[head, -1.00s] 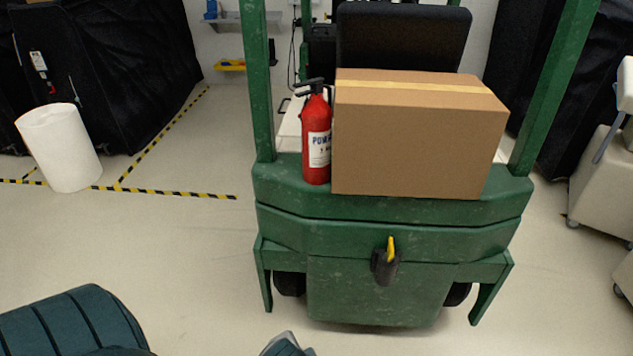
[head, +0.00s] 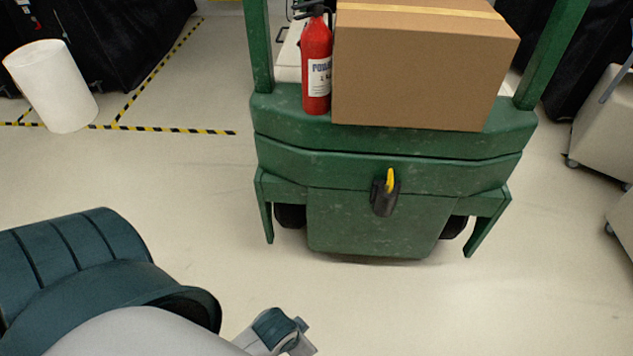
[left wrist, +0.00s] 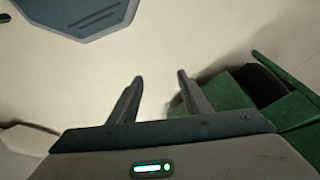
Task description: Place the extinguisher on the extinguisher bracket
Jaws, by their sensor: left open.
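The red extinguisher (head: 316,72) with a white label and black handle stands upright on the green cart's rear ledge, left of and close beside the cardboard box. A black holder with a yellow part (head: 385,192) is on the cart's rear face; I cannot tell if it is the extinguisher bracket. My left gripper (left wrist: 157,88) shows in the left wrist view with two dark fingers apart and nothing between them. In the head view only part of my left arm and hand shows at the bottom, well short of the cart. My right gripper is not in view.
The green cart (head: 380,232) stands ahead with posts on both sides. A large cardboard box (head: 420,75) fills much of its ledge. A white cylinder (head: 52,88) stands at left by striped floor tape. Pale carts (head: 605,125) are at right. Floor in front is clear.

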